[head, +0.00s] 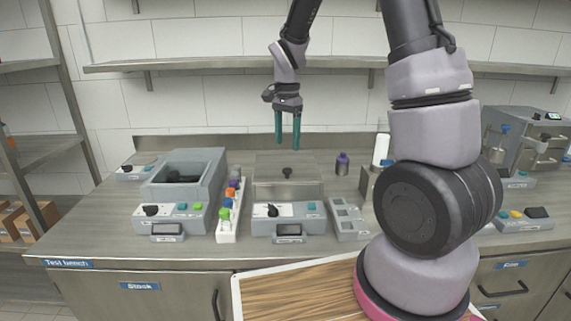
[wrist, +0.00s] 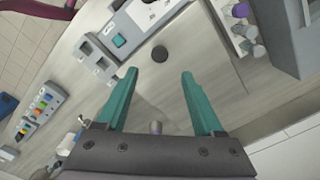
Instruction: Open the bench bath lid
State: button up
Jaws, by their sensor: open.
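The bench bath (head: 288,208) stands in the middle of the bench with its flat grey lid (head: 265,172) closed. A small dark knob (head: 287,172) sits on the lid. In the wrist view the round black knob (wrist: 159,53) and the lid (wrist: 205,60) show beyond the fingers. My gripper (head: 287,143) points down above the lid, its teal fingers apart and empty. In the wrist view the knob lies in line with the gap between the fingertips (wrist: 158,76), with clear space between them.
An open-topped grey bath (head: 205,185) stands at the left. A white rack (head: 228,226) with several coloured-cap bottles stands between the two units. A grey slotted holder (head: 347,220) and a purple bottle (head: 342,164) are to the right. A wall shelf (head: 200,65) runs behind.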

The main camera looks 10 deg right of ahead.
aim_at(287, 169)
notch_tip(287, 169, down, 9)
jog(key=shift+r, duration=0.1)
dwell(0.3)
grip_shut()
dwell(1.3)
